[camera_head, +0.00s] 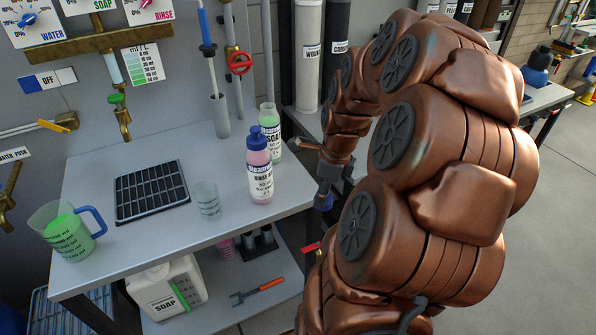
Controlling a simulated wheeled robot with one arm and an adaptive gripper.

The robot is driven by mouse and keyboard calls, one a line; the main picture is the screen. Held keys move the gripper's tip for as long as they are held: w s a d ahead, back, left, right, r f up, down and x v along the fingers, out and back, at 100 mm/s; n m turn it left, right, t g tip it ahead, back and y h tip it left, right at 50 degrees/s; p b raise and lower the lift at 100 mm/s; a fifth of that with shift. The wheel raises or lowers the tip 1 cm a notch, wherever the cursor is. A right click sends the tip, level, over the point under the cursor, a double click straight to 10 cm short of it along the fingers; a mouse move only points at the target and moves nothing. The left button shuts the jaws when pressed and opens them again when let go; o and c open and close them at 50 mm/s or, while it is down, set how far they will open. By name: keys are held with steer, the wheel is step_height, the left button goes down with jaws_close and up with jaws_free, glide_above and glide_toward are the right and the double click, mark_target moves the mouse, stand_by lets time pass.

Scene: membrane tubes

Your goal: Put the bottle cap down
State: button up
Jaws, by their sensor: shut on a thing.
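My gripper (325,188) is at the right of the table, just past its right edge, pointing down. It is shut on a small blue bottle cap (323,202), which is partly hidden by the fingers. A clear bottle labelled soap (271,135), with green liquid, stands on the table to the left of my gripper with no cap visible on it. In front of it stands a rinse bottle (261,178) with pink liquid and a blue cap (257,138) on top.
On the table (140,240) are a black drain grid (152,191), an empty clear beaker (207,198) and a jug of green liquid (68,232). The front middle of the table is clear. A lower shelf holds a soap canister (168,287) and a wrench (258,291).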

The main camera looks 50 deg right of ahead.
steer(key=p, duration=0.4)
glide_above(299, 181)
steer(key=shift+s+d+f, duration=0.1)
steer(key=shift+s+f, duration=0.05)
steer(key=shift+f, duration=0.45)
steer(key=shift+f+p, duration=0.7)
steer(key=shift+f, duration=1.1)
steer(key=shift+f, duration=0.15)
steer(key=o, duration=0.7)
